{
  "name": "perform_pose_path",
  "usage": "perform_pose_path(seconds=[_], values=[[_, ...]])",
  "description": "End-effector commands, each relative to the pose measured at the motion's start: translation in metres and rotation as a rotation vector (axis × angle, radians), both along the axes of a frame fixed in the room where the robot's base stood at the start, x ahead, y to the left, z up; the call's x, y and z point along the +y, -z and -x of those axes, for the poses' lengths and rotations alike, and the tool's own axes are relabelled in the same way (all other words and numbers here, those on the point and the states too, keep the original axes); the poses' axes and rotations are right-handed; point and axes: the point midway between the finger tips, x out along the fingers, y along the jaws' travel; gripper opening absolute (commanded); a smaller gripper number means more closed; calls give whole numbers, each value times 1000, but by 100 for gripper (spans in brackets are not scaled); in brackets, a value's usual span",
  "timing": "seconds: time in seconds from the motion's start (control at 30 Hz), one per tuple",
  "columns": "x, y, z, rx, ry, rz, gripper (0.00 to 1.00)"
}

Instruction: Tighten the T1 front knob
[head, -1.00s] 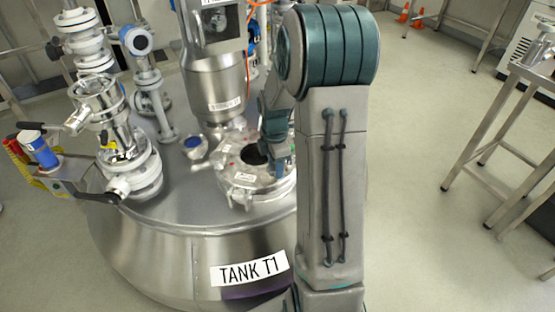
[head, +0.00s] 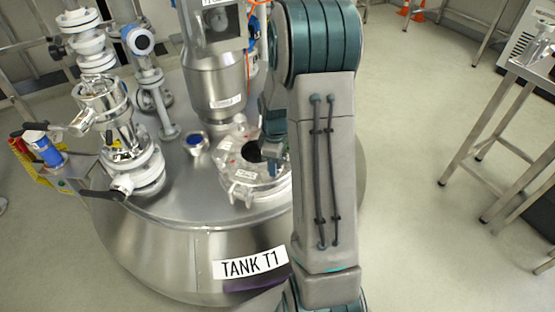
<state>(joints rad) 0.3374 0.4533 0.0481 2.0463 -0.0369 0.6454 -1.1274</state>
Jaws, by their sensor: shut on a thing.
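The T1 tank stands at centre left, with a black-lettered label (head: 250,262) on its side. On its top is a round metal hatch (head: 240,185) with clamp fittings around its rim and a dark round opening in the middle. My gripper (head: 273,150) is low over the right side of this hatch, mostly hidden by my arm. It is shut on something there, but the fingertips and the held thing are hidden. I cannot tell which fitting is the front knob.
A tall metal cylinder (head: 218,75) rises behind the hatch. Valves and pipes (head: 130,150) crowd the tank's left side. A small blue-topped fitting (head: 195,141) sits left of the hatch. A steel table (head: 535,75) stands at the right, with open floor between.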

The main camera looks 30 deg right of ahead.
Motion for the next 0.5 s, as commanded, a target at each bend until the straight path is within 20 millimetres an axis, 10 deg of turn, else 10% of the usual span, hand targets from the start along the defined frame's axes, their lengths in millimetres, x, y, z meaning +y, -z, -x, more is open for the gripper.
perform_pose_path(seconds=[0.4, 0.43, 0.5], values=[[3, -3, -4, -12, 3, -2, 23], [3, -3, -4, -12, 3, -2, 49], [3, -3, -4, -11, 3, -2, 68]])
